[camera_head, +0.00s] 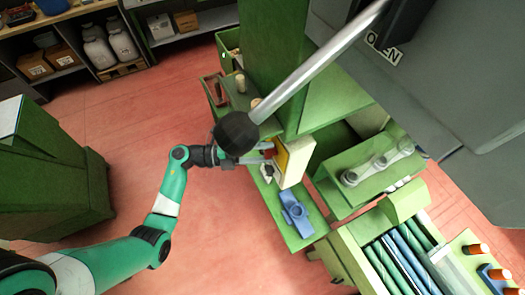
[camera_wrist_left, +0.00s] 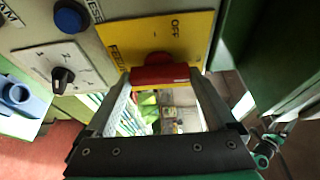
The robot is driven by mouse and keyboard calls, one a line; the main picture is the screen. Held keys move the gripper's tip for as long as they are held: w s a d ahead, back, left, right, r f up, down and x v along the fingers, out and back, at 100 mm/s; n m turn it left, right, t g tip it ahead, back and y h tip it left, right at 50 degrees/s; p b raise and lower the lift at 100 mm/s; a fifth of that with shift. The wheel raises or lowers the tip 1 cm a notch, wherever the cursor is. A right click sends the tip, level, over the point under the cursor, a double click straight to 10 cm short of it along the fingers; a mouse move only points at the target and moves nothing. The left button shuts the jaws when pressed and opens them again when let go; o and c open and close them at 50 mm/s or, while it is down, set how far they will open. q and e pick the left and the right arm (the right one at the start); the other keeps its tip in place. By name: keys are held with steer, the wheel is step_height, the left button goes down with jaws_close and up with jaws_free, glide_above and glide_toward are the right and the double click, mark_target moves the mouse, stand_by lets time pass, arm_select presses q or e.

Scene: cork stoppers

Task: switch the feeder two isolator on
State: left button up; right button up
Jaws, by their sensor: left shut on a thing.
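The isolator is a red handle (camera_wrist_left: 160,76) on a yellow plate (camera_wrist_left: 117,48), on the front of a cream box (camera_head: 300,158). The plate reads OFF at the top in the left wrist view; other lettering on its left side is too small to read surely. The handle's bar lies crosswise in that view. In the head view the red and yellow show only in part. My left gripper (camera_head: 267,153) reaches the box front from the left. Its fingers are shut on the red handle, one on each side. My right gripper is not in view.
A black selector knob (camera_wrist_left: 62,76) and a blue button (camera_wrist_left: 70,17) sit beside the plate. A blue fitting (camera_head: 295,212) lies on the green shelf below the box. A long lever with a black ball (camera_head: 236,132) hangs over my left wrist.

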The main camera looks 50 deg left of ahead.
arm_select(q)
steer(key=o, duration=1.1)
steer(key=shift+c, duration=0.2)
steer(key=b+v, duration=0.1)
steer(key=v, duration=1)
steer(key=shift+s+a+b, duration=0.2)
steer(key=shift+s+b, duration=0.05)
steer(key=shift+b, duration=0.15)
